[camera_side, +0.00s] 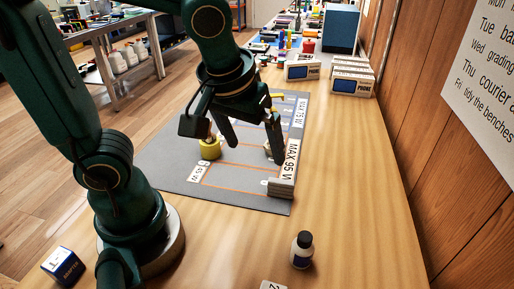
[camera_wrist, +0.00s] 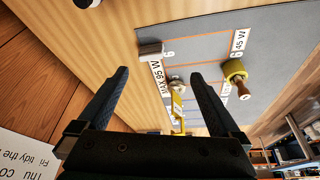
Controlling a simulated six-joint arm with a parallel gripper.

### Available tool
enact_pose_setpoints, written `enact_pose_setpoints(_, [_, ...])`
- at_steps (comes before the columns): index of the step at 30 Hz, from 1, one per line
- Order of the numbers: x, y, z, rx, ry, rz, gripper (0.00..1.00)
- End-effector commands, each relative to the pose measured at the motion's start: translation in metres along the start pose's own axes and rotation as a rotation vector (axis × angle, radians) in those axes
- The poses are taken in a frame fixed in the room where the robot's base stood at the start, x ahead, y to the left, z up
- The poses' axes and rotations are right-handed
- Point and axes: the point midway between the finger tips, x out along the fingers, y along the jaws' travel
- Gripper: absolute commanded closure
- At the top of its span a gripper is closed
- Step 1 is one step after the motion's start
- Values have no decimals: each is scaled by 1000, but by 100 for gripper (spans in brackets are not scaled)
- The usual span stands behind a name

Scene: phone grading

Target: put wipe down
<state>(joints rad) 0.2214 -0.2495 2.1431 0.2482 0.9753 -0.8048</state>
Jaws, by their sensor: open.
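A small grey ribbed block, perhaps a folded wipe (camera_side: 281,188), lies on the near right corner of the grey mat (camera_side: 160,168), by the "MAX 95 W" label. In the wrist view the same block (camera_wrist: 150,47) is just beyond my fingertips. My gripper (camera_side: 254,152) is above the mat, its fingers apart; in the wrist view (camera_wrist: 160,73) no object shows between them. A small pale thing (camera_wrist: 175,80) on the mat shows beyond the fingers; in the side view a finger partly hides it.
A yellow round piece with a brown knob (camera_side: 210,150) stands on the mat. A yellow tool (camera_wrist: 177,105) lies farther along. A dark-capped bottle (camera_side: 302,250) and a blue box (camera_side: 63,265) stand at the front. Boxes (camera_side: 352,80) are at the back right. The table right of the mat is clear.

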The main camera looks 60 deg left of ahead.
Motion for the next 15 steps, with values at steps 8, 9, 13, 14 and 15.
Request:
enact_pose_setpoints(8, [-20,-23,31,316,86,143,0])
enact_pose_setpoints(9, [-20,-24,34,348,100,152,0])
enact_pose_setpoints(13, [-21,-25,39,416,128,170,0])
enact_pose_setpoints(14, [-21,-25,40,424,131,172,0])
enact_pose_setpoints(15, [-21,-25,40,431,133,174,0])
